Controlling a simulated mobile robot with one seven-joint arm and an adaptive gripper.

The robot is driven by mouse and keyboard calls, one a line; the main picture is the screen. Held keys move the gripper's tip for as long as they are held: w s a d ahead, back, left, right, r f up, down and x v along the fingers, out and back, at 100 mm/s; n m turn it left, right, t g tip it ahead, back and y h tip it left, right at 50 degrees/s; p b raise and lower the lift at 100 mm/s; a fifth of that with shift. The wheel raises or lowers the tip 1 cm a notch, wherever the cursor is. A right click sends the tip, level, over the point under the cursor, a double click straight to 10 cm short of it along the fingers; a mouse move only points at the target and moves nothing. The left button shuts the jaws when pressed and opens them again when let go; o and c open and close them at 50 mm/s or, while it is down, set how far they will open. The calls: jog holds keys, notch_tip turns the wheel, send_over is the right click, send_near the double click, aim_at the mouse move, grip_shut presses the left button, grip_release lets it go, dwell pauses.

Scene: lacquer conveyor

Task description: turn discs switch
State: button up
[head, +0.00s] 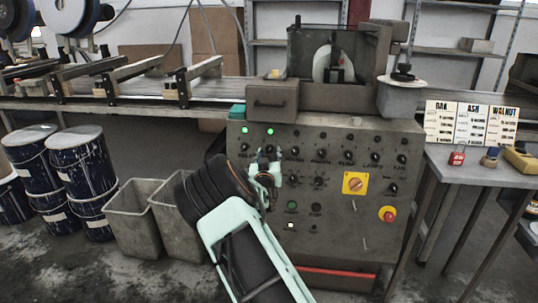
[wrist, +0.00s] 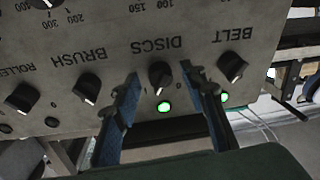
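In the wrist view, where the panel appears upside down, the DISCS switch (wrist: 160,75) is a black rotary knob with a white pointer mark. A lit green lamp (wrist: 164,106) is close to it. My gripper (wrist: 158,72) has its two fingers apart, one on each side of the DISCS knob. I cannot tell whether either finger touches it. In the head view, my gripper (head: 265,160) is at the upper left of the grey control panel (head: 335,225) and partly covers the knobs there.
The BELT knob (wrist: 232,66) and BRUSH knob (wrist: 87,88) flank the DISCS knob closely. A yellow switch plate (head: 355,183) and a red button (head: 389,215) are lower right on the panel. Grey bins (head: 137,215) and blue drums (head: 80,160) stand to the left.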

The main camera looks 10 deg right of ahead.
grip_shut()
jog(key=shift+n, duration=0.3)
jog(key=n, duration=0.3)
jog(key=n+y+b, duration=0.1)
jog(key=n, duration=0.2)
jog(key=shift+d+r+g, duration=0.15)
jog(key=shift+d+g, duration=0.05)
jog(key=shift+g, duration=0.1)
jog(key=n+g+y, duration=0.1)
jog(key=n, duration=0.5)
jog(key=shift+r, duration=0.15)
jog(key=shift+n, duration=0.3)
grip_release()
